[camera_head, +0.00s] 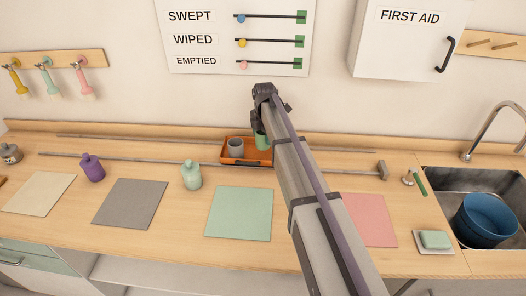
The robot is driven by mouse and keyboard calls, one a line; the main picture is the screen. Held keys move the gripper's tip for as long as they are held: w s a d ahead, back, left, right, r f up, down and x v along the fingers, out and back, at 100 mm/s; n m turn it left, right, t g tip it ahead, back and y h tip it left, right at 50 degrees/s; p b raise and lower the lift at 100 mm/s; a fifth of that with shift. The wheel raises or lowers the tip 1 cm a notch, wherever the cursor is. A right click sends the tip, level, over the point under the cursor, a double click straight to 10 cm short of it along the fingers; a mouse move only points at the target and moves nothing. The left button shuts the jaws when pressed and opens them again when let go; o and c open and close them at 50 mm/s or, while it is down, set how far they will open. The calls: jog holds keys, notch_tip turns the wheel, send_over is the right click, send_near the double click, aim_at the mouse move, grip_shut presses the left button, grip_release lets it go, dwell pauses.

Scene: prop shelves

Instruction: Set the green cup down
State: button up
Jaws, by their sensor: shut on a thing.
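The green cup (262,141) is in my gripper (259,122), partly hidden by the gripper and my arm. It is at the right part of an orange tray (234,160) near the back of the counter. I cannot tell whether the cup touches the tray or hangs just above it. My gripper points down and is shut on the cup. A grey cup (236,147) stands in the tray, left of the green cup.
Beige (39,194), grey (130,204), green (239,214) and pink (369,220) mats lie along the counter. A purple bottle (93,168) and a pale green bottle (191,176) stand behind them. A sink (450,180) with a blue bucket (487,219) is at the right.

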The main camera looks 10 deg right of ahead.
aim_at(264, 142)
notch_tip(264, 142, down, 4)
jog(key=b, duration=0.4)
jog(key=shift+r+p, duration=0.3)
jog(key=shift+r, duration=0.05)
jog(key=shift+c, duration=0.4)
jog(key=shift+f, duration=0.25)
jog(key=o, duration=1.1)
jog(key=shift+r, duration=0.1)
